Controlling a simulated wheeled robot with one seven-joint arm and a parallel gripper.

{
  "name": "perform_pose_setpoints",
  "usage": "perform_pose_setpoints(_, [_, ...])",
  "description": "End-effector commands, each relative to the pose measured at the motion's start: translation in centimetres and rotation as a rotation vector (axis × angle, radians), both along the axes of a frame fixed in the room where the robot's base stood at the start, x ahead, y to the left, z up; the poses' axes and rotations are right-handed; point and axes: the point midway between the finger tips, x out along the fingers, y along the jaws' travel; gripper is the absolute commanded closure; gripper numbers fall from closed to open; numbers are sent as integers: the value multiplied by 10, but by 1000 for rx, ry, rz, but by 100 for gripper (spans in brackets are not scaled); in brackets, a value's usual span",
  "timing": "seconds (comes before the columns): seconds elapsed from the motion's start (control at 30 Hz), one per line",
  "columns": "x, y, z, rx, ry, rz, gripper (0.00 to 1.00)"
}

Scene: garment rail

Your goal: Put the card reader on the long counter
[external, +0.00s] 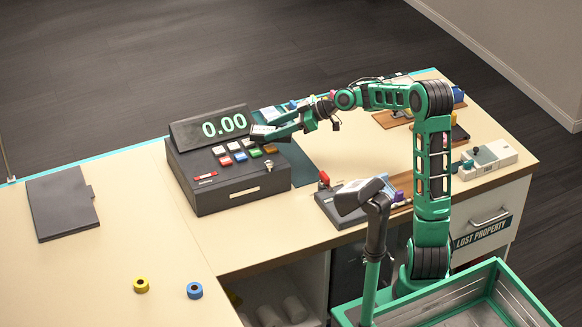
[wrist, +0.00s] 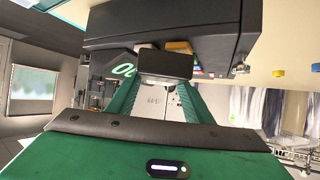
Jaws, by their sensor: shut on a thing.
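My gripper (external: 272,131) reaches left over the counter, beside the cash register's right end. It is shut on a small dark device with a pale, keypad-like face, which I take to be the card reader (external: 260,130). In the wrist view the card reader (wrist: 165,65) is a dark block between the two green fingers. It looks held above the worktop, close to the register; I cannot tell whether they touch. The cream counter (external: 270,235) runs across the scene, with a seam left of the register.
The black cash register (external: 230,190) has a tilted display (external: 212,126) reading 0.00. A dark flat pad (external: 62,203), a yellow roll (external: 141,285) and a blue roll (external: 194,290) lie on the left part. Counter space between them is clear. A black device (external: 340,207) stands at the front right.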

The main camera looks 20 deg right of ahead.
Motion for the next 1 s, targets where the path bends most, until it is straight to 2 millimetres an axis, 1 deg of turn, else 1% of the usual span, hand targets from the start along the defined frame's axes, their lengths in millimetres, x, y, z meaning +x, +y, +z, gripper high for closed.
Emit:
perform_pose_setpoints(0.03, [-1, 23, 0, 1, -2, 12, 82])
perform_pose_setpoints(0.17, [-3, 71, -1, 0, -1, 21, 82])
perform_pose_setpoints(0.2, [-4, 86, -2, 1, -2, 25, 82])
perform_pose_setpoints(0.27, [-6, 107, -2, 1, -2, 28, 82])
perform_pose_setpoints(0.4, [-16, 159, -2, 1, -2, 37, 82])
perform_pose_setpoints(0.47, [-21, 181, -1, 2, -2, 41, 82])
perform_pose_setpoints(0.6, [-38, 231, 0, 1, -2, 52, 82])
perform_pose_setpoints(0.77, [-62, 287, 2, 1, -2, 64, 82])
perform_pose_setpoints(0.8, [-70, 300, 3, 2, -2, 68, 82])
perform_pose_setpoints(0.87, [-81, 320, 5, 3, -3, 73, 82])
perform_pose_setpoints(1.0, [-111, 366, 9, 3, -2, 85, 82])
